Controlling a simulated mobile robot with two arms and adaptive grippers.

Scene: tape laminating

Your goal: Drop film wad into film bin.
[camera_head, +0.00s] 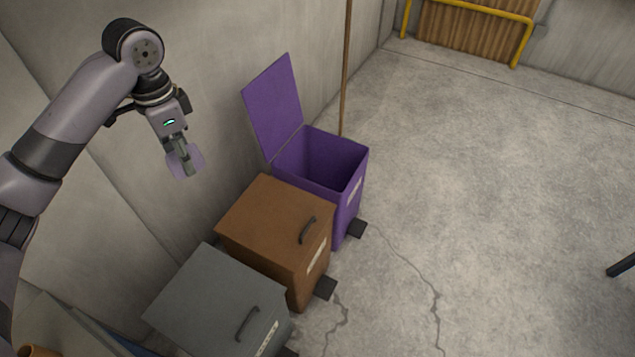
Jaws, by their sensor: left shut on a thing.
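My left gripper (181,158) is raised in front of the wall, pointing down, above and left of the bins. It is shut on a small pale lilac film wad (193,161), which shows on both sides of the fingers. A purple bin (350,194) stands farthest back in the row of bins. Its lid (273,105) is up against the wall side, and its inside looks empty as far as I can see. Its label is too small to read, so I cannot confirm from it which bin is for film. My right gripper is not in view.
A brown bin (272,213) and a grey bin (212,297), both with lids shut, stand nearer in the same row. Black pedals (356,229) jut from the bin fronts. A wooden pole (345,70) leans behind the purple bin.

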